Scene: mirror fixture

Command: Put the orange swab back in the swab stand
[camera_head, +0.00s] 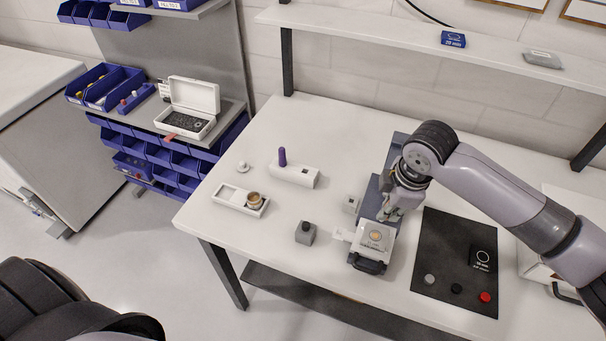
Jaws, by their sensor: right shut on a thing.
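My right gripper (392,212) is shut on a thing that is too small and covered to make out. It points down just above the back of a pale square fixture (371,247) that has a round tan disc (376,236) on top. The swab stand appears to be the white block (307,178) left of the gripper. A purple swab handle (282,157) stands upright at its left end, and a dark square opening (304,173) shows near its right end. I cannot make out an orange swab for certain. My left gripper is out of view.
A white tray with a round jar (254,200), a small white knobbed piece (243,166) and a grey block with a black knob (306,233) stand left. A black mat (455,263) with several buttons lies right.

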